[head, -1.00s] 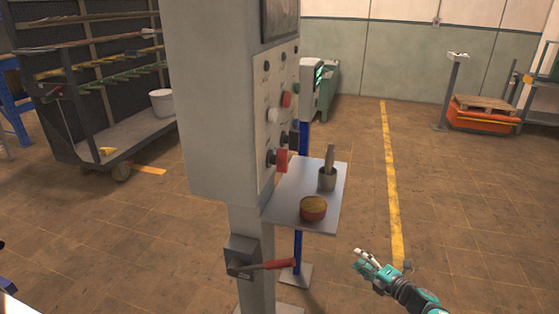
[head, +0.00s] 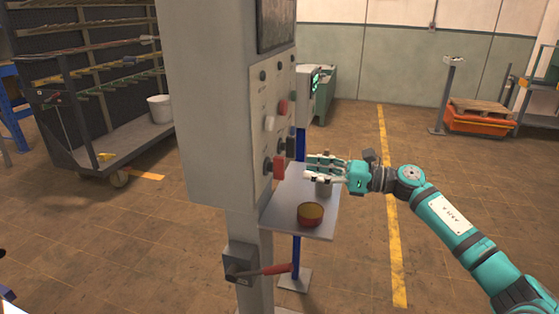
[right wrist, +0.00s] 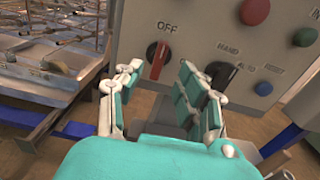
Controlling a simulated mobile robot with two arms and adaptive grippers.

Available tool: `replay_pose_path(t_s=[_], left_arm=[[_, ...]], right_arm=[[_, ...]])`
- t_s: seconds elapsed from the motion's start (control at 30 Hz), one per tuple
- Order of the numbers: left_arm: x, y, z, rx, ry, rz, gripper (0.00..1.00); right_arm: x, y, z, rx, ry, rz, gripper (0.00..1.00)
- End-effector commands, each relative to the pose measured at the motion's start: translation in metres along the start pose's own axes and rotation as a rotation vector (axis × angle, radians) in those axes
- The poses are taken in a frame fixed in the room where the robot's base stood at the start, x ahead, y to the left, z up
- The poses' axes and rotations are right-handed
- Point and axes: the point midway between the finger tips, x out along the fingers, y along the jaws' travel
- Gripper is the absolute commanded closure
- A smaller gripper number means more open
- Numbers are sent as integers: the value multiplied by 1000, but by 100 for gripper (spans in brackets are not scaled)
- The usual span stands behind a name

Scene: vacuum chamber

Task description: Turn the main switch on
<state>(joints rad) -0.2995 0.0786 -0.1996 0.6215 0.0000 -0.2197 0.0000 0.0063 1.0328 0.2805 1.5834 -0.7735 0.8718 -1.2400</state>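A red rotary switch (right wrist: 157,58) on a black round base sits low on the grey control panel, under the label OFF. Its red handle points roughly up and down. In the head view the red switch (head: 279,167) sticks out from the panel's lower part. My right gripper (head: 308,167) is to the right of it, fingers toward the panel, apart from it. In the right wrist view my right gripper (right wrist: 165,88) is open and empty, with the switch showing beyond and between the fingertips. My left gripper is out of view.
A black selector (right wrist: 220,74) marked HAND and AUTO is right of the switch; red (right wrist: 254,11) and green (right wrist: 305,37) buttons are above. Below my right gripper, a shelf (head: 290,222) holds a red-rimmed bowl (head: 310,214). A red-handled lever (head: 268,270) is on the post.

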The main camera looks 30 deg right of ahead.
Motion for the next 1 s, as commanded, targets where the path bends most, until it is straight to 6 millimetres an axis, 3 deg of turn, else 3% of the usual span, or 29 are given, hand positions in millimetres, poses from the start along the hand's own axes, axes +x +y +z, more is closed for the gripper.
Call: replay_pose_path(t_s=[0.2, 0.43, 0.83, 1.0], left_arm=[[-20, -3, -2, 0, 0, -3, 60], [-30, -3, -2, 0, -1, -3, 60], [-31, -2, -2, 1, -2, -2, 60], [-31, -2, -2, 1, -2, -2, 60]], right_arm=[[48, -1, 5, 2, -6, -1, 62], [80, -1, 2, 3, -3, -2, 62], [88, 0, -1, 2, 0, -1, 62], [88, 0, -1, 2, 0, -1, 81]])
